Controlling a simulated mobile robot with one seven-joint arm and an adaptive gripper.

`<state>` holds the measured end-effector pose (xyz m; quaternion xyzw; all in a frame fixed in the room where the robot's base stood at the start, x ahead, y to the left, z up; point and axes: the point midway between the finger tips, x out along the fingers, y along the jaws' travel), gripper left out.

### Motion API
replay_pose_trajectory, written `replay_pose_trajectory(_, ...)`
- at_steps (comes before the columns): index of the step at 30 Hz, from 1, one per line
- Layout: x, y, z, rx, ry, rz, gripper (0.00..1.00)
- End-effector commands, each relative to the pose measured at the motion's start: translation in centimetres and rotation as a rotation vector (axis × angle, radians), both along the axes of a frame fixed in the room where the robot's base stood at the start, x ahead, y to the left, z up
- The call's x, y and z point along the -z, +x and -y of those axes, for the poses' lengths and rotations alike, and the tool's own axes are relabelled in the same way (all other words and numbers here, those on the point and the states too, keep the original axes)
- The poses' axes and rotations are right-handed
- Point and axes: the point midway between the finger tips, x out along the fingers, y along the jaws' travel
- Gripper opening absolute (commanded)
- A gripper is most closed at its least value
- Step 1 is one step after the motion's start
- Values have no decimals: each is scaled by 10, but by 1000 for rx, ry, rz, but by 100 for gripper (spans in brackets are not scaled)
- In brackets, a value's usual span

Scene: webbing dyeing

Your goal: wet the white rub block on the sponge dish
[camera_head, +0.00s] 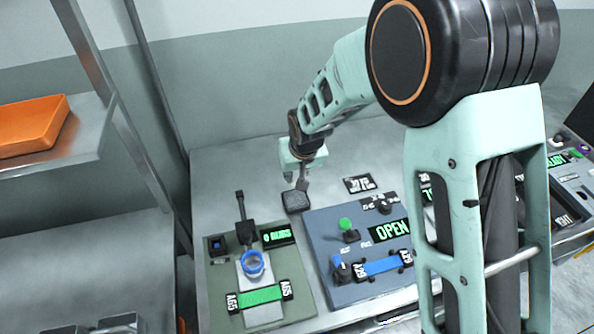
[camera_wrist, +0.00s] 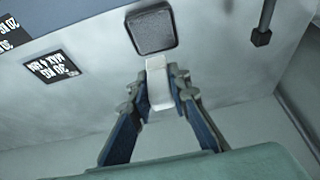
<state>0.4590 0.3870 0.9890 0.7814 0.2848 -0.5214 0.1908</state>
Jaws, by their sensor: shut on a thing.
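The sponge dish (camera_head: 296,201) is a small dark, rounded square with a grey speckled top, on the metal bench. It also shows at the top of the wrist view (camera_wrist: 153,32). My gripper (camera_head: 302,184) is just behind and above the dish in the head view, pointing down. In the wrist view my gripper (camera_wrist: 160,80) is shut on the white rub block (camera_wrist: 159,92), whose far end shows close to the dish's near edge. I cannot tell whether block and dish touch. In the head view the block cannot be made out.
A green panel (camera_head: 219,285) with a "0 RUBS" display and blue ring (camera_head: 252,264) lies in front left of the dish. A blue-grey panel (camera_head: 318,231) with an "OPEN" display is at front right. A black label (camera_head: 359,184) lies right of the dish. Bench behind is clear.

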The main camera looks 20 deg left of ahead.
Motion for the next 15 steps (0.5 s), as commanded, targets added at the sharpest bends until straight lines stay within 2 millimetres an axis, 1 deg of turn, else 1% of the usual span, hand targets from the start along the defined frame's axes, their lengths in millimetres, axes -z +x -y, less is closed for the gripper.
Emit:
replay_pose_trajectory(5,14,0,0,0,0,0,0)
replay_pose_trajectory(15,49,0,0,0,0,0,0)
